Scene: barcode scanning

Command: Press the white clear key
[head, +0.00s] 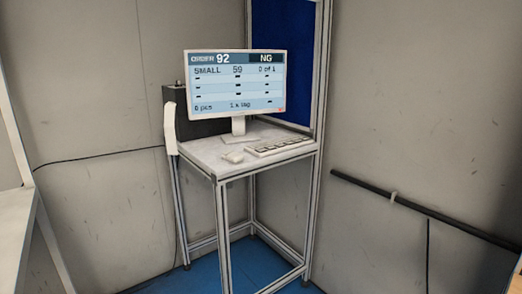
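A white keyboard (280,145) lies on the small white desk (212,160) at the middle of the head view. It has a row of dark-edged keys; I cannot tell which key is the white clear key at this size. A monitor (236,84) stands behind the keyboard and reads "ORDER 92", "NG", "SMALL 59" and "0 of 1". Neither of my grippers is in the head view.
A white mouse (233,157) lies left of the keyboard. A dark box (179,109) stands behind the monitor, with a white hanging object (170,128) at the desk's left edge. A metal frame post (321,100) rises at the right. Blue floor (252,266) shows below.

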